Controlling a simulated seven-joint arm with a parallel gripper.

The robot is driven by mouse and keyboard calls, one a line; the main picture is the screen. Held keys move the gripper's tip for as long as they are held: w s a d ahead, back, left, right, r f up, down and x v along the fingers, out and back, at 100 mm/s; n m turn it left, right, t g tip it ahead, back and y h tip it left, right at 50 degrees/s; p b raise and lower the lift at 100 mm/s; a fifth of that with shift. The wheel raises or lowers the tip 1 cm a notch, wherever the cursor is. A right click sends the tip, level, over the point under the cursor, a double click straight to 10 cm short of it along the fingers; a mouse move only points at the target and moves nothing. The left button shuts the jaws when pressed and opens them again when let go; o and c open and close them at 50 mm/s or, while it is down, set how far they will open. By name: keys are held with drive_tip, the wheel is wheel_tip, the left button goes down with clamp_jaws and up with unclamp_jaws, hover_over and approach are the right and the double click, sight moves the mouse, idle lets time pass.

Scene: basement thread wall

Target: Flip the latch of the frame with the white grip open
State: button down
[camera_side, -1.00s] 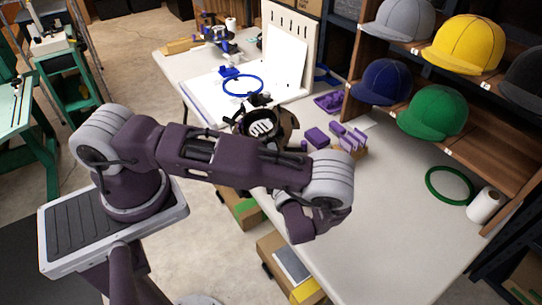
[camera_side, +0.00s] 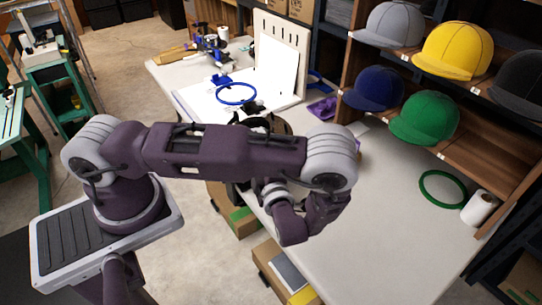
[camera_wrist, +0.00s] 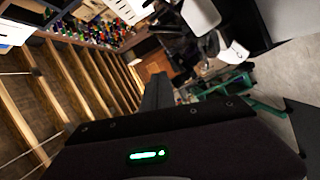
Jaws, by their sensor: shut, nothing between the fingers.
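A blue ring-shaped frame (camera_side: 236,93) lies on the white board on the table in the side view, with a small blue part (camera_side: 221,79) behind it. A dark round object (camera_side: 268,124) stands nearer to me and is mostly covered by my arm. I cannot make out a white grip or a latch in either view. My gripper (camera_wrist: 158,80) shows in the wrist view, its dark fingers together, shut and empty, pointing at the room. In the side view my own arm hides its fingers, and I see no contact with any frame.
A white pegboard panel (camera_side: 280,50) stands behind the board. A wooden shelf (camera_side: 462,140) with caps is at right. A green ring (camera_side: 443,189) and a white roll (camera_side: 480,207) lie below it. The table (camera_side: 385,225) is clear at front right. Boxes stand below its front edge.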

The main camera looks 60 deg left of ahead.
drive_tip(key=v, duration=0.9)
drive_tip(key=shift+w+d, duration=0.15)
drive_tip(key=shift+d, duration=0.1)
drive_tip(key=shift+r, duration=0.2)
drive_tip(key=s+r+m+h, duration=0.7)
drive_tip(key=r+m+h, duration=0.1)
drive_tip(key=r+m, duration=0.5)
drive_tip(key=s+d+r+m+h, duration=0.1)
drive_tip(key=s+r+m+h, duration=0.6)
drive_tip(key=r+m, duration=0.5)
drive_tip(key=m+h, duration=0.1)
drive_tip(key=m, duration=0.3)
drive_tip(key=shift+s+r, duration=0.4)
drive_tip(key=shift+d, duration=0.1)
